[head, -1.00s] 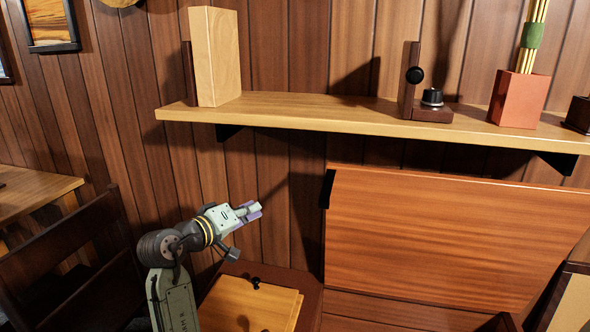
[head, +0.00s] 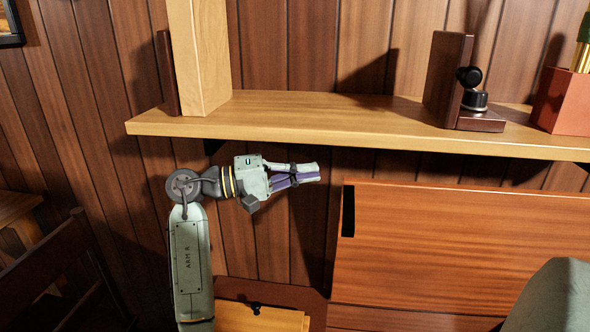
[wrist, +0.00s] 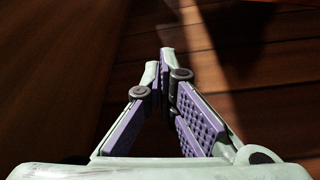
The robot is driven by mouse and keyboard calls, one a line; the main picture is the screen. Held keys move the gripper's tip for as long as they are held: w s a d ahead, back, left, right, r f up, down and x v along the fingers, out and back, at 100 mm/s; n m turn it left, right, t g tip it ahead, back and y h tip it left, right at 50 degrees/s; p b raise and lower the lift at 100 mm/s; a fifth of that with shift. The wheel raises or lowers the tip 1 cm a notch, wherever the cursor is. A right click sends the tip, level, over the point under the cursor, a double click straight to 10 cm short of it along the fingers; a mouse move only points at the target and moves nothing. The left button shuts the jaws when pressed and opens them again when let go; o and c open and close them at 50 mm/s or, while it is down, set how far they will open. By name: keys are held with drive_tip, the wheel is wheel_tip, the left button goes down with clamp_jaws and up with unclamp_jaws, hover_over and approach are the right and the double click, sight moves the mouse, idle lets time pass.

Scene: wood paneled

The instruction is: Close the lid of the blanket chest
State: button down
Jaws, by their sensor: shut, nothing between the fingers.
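The blanket chest's lid (head: 460,250) is a reddish-brown wooden panel standing raised, close to upright, below the shelf at the right of the head view. A dark strip marks its left edge. Part of the chest body (head: 375,317) shows under it; the rest is cut off by the frame. My gripper (head: 318,172) is shut and empty. It points right, just left of the lid's upper left corner and below the shelf. In the wrist view my gripper's fingers (wrist: 165,58) meet at the tips in front of blurred dark wood.
A wooden shelf (head: 300,117) runs above my gripper, with a pale wooden block (head: 200,60), a dark bookend (head: 448,80) and a red pot (head: 565,100) on it. A light wooden box with a black knob (head: 256,308) stands below. A dark chair (head: 60,275) is at left.

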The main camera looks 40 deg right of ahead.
drive_tip(key=s, duration=0.2)
drive_tip(key=s+d+p, duration=0.2)
drive_tip(key=s, duration=0.1)
drive_tip(key=shift+s+f, duration=0.25)
drive_tip(key=shift+s, duration=0.05)
